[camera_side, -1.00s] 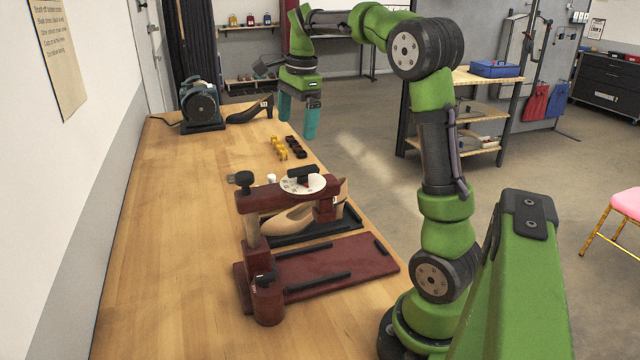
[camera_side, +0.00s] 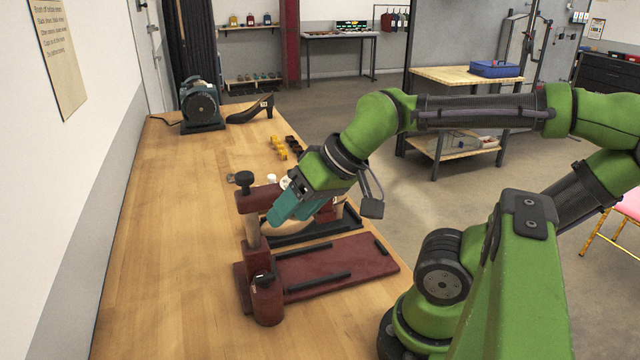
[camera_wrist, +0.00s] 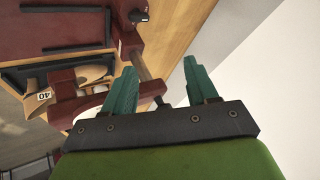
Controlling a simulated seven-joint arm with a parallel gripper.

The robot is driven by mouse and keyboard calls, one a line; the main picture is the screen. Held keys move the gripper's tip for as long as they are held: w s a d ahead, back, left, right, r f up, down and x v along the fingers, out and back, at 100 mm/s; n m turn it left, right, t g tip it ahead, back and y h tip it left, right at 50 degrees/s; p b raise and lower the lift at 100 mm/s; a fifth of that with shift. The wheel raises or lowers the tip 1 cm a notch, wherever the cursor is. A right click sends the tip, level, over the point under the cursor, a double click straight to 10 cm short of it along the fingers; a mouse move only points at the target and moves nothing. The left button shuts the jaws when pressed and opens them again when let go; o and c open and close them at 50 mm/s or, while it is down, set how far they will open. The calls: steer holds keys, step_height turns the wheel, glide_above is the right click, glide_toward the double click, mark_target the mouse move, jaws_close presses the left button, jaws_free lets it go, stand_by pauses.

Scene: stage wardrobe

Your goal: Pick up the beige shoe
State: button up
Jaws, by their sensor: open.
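The beige shoe (camera_side: 287,227) lies in a black-edged tray on the dark red stand, under the stand's upper arm. In the wrist view the beige shoe (camera_wrist: 38,104) shows at the left with a white "40" tag, partly behind the red arm. My gripper (camera_side: 281,212) is open and points down and left at the stand's upper arm, hiding part of the shoe and dial in the side view. In the wrist view my gripper (camera_wrist: 155,85) has its teal fingers apart, with the stand's post and a dark knob showing between them. I cannot tell whether it touches anything.
The dark red stand (camera_side: 340,265) has a post and a dark knob (camera_side: 241,180) at its left. The bench's left side (camera_side: 180,250) is clear.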

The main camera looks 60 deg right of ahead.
steer(key=c, duration=0.3)
steer(key=shift+r, duration=0.1)
